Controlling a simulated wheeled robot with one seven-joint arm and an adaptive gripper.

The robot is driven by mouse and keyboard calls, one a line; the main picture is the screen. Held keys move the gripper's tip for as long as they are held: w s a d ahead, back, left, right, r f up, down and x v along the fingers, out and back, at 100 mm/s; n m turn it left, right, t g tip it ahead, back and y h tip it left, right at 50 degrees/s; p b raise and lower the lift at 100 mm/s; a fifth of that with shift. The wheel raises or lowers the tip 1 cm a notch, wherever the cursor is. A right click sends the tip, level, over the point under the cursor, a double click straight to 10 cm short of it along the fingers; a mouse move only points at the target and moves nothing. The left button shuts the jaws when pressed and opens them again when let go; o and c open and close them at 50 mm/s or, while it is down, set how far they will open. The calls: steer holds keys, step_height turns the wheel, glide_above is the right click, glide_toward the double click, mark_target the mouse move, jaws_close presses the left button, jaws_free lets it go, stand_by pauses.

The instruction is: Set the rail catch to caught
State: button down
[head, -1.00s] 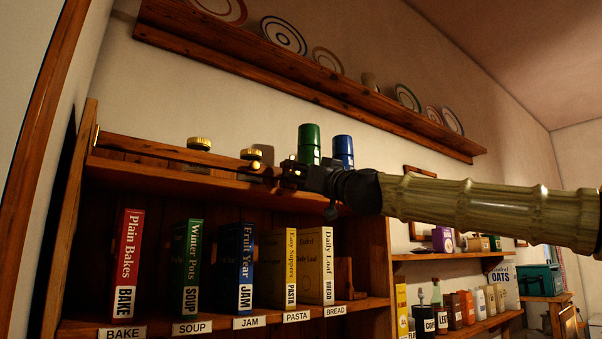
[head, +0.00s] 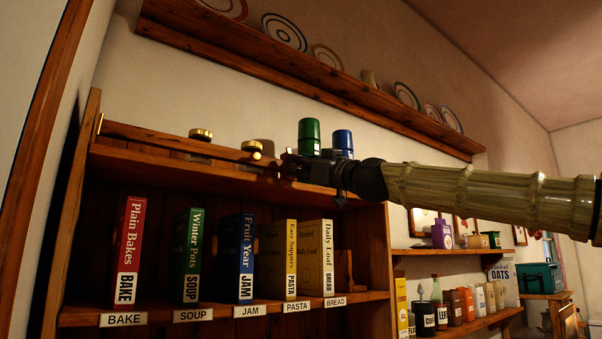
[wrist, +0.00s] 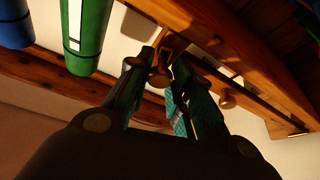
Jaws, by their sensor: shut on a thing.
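The wooden rail (head: 180,138) runs along the front of the bookcase's top shelf, with a small brass fitting at its left end. The rail also shows in the wrist view (wrist: 255,108). The rail catch (wrist: 160,74), a small brownish piece at the rail's right end, sits between my fingertips in the wrist view. My gripper (head: 287,163) reaches in from the right and is shut on it; it also shows in the wrist view (wrist: 165,84). The fingers hide most of the catch in the head view, so I cannot tell its position.
A green canister (head: 309,137) and a blue canister (head: 343,142) stand on the top shelf close behind my gripper. Brass-lidded jars (head: 200,135) stand behind the rail. Several upright packets (head: 130,250) fill the shelf below. A plate shelf (head: 300,75) hangs above.

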steer(key=n, duration=0.2)
steer(key=n+g+y+b, duration=0.1)
steer(key=n, duration=0.1)
steer(key=shift+w+d+g, duration=0.15)
steer(key=shift+g, duration=0.15)
steer(key=shift+d+r+n+g+h+p, duration=0.15)
steer(key=shift+n+g+p, duration=1)
steer(key=shift+n, duration=1.2)
steer(key=shift+a+r+n+g+h+p, duration=0.1)
steer(key=shift+n+g+p, duration=0.55)
steer(key=shift+n+p, duration=1.35)
steer(key=shift+d+r+n+g+h+p, duration=0.15)
steer(key=shift+n+g+p, duration=0.85)
steer(key=shift+n, duration=1.65)
steer(key=shift+a, duration=0.1)
steer(key=c, duration=1.2)
jaws_free()
steer(key=shift+w+f, duration=0.1)
